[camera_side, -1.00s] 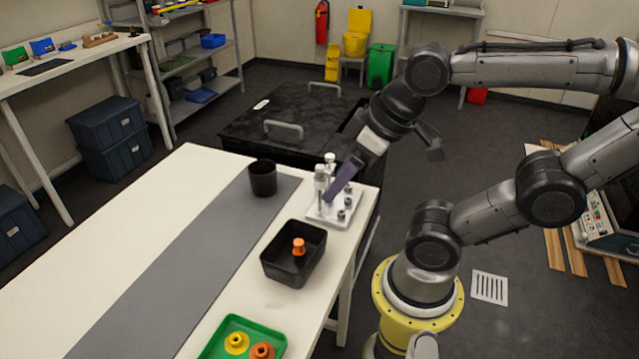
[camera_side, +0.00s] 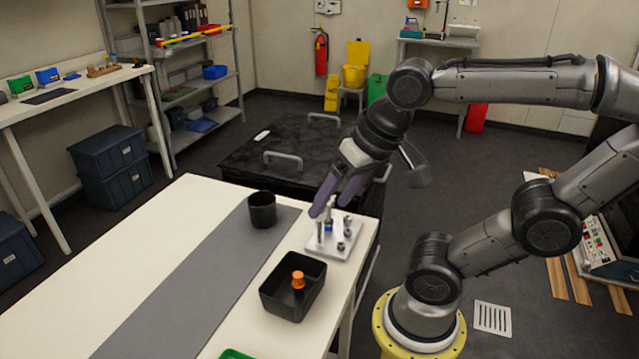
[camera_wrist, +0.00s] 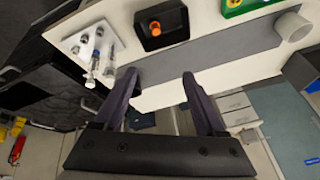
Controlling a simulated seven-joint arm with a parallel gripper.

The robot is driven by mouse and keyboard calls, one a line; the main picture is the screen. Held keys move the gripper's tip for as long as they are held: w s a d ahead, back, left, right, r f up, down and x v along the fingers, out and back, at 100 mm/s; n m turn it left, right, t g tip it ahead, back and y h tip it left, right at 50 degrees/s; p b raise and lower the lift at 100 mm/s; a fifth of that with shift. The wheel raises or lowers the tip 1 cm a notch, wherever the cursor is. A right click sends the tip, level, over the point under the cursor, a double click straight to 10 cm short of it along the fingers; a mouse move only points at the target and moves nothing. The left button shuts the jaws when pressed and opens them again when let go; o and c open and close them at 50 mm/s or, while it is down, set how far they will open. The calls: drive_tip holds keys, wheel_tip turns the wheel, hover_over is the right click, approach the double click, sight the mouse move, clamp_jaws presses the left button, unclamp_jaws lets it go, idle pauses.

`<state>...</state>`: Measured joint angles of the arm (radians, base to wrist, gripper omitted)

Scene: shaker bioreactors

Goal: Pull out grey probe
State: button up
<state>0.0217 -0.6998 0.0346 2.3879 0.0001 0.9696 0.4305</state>
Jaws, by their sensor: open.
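A pale square plate (camera_side: 345,248) near the table's far right corner carries clear upright vessels and several small grey round fittings. It shows at the upper left in the wrist view (camera_wrist: 72,45), with the clear vessels (camera_wrist: 95,62) standing on it. I cannot pick out the grey probe for certain; the parts are small and partly hidden by my fingers. My gripper (camera_side: 334,204) is open, its purple-grey fingers spread above the plate in the side view. In the wrist view my gripper (camera_wrist: 158,77) has nothing between its fingers, and the vessels lie left of them.
A black cup (camera_side: 262,209) stands left of the plate on the grey strip (camera_side: 190,278). A black bin (camera_side: 275,303) holding an orange piece (camera_side: 298,279) stands in front of the plate. A green tray's edge (camera_side: 236,354) shows at the bottom. The table's left side is clear.

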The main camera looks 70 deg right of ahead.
drive_tip(key=w+d+m+g, duration=0.3)
drive_tip(key=w+d+m, duration=0.4)
drive_tip(key=m, duration=0.2)
drive_tip(key=m+g, duration=0.2)
drive_tip(key=m, duration=0.2)
hover_over(319, 243)
wheel_tip(319, 243, down, 5)
drive_tip(key=shift+w+d+f, duration=0.1)
drive_tip(key=shift+d+f, duration=0.15)
drive_tip(key=shift+f, duration=0.2)
wheel_tip(319, 243, down, 13)
clamp_jaws()
drive_tip(key=shift+r, duration=0.25)
drive_tip(key=shift+r, duration=0.5)
